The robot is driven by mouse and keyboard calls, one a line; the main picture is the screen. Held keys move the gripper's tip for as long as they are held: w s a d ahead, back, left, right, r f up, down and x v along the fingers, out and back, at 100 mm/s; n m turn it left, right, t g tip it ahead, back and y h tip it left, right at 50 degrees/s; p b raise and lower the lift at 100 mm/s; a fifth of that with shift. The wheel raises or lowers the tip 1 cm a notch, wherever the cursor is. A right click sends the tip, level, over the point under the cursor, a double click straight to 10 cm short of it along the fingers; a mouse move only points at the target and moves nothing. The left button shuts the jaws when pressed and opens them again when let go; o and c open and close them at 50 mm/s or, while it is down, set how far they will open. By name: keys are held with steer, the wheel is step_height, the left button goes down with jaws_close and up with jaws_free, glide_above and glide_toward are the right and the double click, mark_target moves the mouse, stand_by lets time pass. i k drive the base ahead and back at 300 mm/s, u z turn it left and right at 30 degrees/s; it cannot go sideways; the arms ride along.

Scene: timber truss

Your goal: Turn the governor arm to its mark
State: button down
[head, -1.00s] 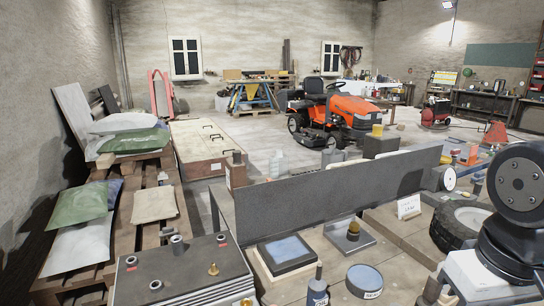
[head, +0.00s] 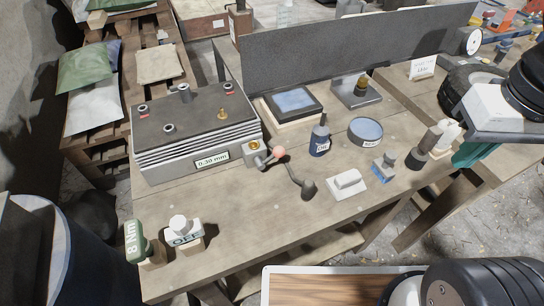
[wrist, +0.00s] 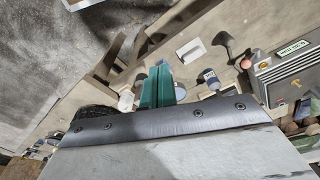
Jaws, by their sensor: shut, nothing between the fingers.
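A finned grey engine block (head: 200,146) with a dark top and a "0.30 mm" label sits on the left of the bench. At its front right corner is a small mount with a brass nut. A short grey governor arm (head: 264,161) with a pink ball knob (head: 279,152) is on this mount. The knob also shows in the wrist view (wrist: 246,64). I cannot make out a mark for it. My gripper (head: 466,154) has teal fingers, also in the wrist view (wrist: 160,86). It is shut and empty, well right of the governor arm and apart from it.
Between them on the bench stand a dark flared piece on a curved rod (head: 308,188), a blue bottle (head: 320,140), a white block (head: 347,184), a round tin (head: 365,131) and a blue-based block (head: 384,168). A grey upright panel (head: 350,50) runs behind. The front middle of the bench is clear.

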mark_target(279, 151)
steer(key=u, duration=1.5)
steer(key=k, duration=0.95)
steer(key=z, duration=1.15)
steer(key=i, duration=0.5)
